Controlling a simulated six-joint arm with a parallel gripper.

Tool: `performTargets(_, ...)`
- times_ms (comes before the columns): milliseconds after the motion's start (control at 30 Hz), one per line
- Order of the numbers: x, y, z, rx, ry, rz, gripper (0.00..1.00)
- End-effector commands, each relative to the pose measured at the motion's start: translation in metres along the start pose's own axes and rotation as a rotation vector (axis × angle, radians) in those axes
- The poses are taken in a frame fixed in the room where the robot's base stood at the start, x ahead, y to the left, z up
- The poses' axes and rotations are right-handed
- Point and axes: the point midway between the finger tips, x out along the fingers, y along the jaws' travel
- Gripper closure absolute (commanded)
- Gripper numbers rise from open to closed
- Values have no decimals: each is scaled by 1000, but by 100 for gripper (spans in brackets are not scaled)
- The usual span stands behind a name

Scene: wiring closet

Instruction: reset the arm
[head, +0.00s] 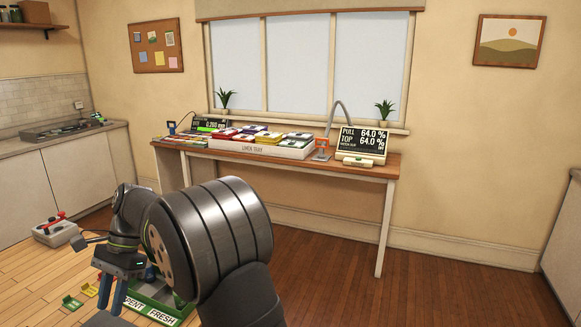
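My arm fills the lower middle of the head view, its large dark cylindrical link closest to the camera. My gripper (112,294) points down at the lower left, above the wooden floor area. Its two blue fingers are apart with a gap between them, and I see nothing held there. A green tray (152,303) with labels reading "SPENT" and "FRESH" is just right of the gripper. My arm hides much of this tray.
Small green and yellow pieces (72,302) lie left of the gripper. A grey-white box with a red handle (56,231) stands farther left. A wooden table (385,172) under the window holds a tray of coloured packets (262,149) and a display (363,140). The right floor is clear.

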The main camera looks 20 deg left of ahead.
Motion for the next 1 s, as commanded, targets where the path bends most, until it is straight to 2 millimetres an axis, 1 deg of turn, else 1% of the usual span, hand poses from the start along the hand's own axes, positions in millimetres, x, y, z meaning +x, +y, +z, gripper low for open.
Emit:
performTargets(33,-10,0,6,-2,2,-3,72)
performTargets(67,-12,-1,8,-9,5,3,72)
performTargets(100,-5,-3,4,-50,5,34,72)
performTargets(133,-2,-5,2,-78,5,53,72)
performTargets(300,7,-11,-5,-232,6,146,72)
performTargets(500,15,-17,-10,-373,7,231,72)
performTargets(700,18,-20,-13,-443,6,273,72)
performTargets(1000,18,-20,-13,-453,6,280,72)
